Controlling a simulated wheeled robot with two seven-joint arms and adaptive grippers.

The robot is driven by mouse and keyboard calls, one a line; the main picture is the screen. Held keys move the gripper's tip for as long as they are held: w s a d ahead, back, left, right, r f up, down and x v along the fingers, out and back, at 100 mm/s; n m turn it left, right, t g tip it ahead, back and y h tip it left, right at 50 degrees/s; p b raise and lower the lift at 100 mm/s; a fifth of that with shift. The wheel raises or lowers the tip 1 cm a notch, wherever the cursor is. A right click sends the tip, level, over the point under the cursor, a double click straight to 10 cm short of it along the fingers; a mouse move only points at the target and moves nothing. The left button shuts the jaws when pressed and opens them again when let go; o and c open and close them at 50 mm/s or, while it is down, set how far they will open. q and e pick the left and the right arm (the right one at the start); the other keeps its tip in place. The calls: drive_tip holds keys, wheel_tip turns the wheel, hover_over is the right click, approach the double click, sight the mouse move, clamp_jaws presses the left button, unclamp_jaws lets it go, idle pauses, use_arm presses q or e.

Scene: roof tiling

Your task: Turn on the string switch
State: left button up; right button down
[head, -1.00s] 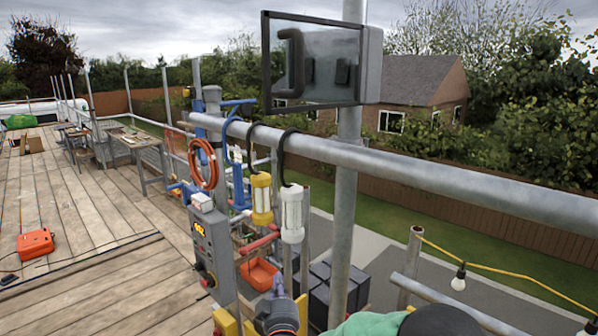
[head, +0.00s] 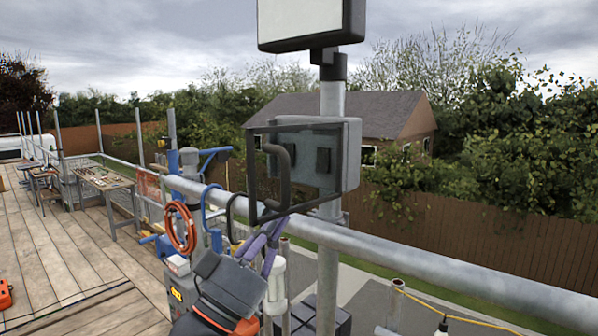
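A grey switch box (head: 350,155) is fixed to the upright pole. Its dark-framed clear cover (head: 308,130) has a black curved handle (head: 285,178) on its left side. Two dark switches (head: 323,160) show dimly through the cover; I cannot read any labels or tell their state. My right gripper (head: 272,228) reaches up from the bottom, its purple-grey fingers just below the cover's lower left corner. I cannot tell whether it touches the cover or how far the fingers are apart. No held object shows. My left gripper is not in view.
A thick rail (head: 430,265) runs across in front of the pole. A lamp panel (head: 305,18) sits above the box. A yellow cord (head: 470,317) with a bulb (head: 442,326) hangs at the lower right. An orange coil (head: 181,228) and a white work lamp (head: 277,285) hang nearby.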

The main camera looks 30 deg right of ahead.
drive_tip(key=p+x, duration=0.6)
drive_tip(key=x, duration=0.4)
idle(0.3)
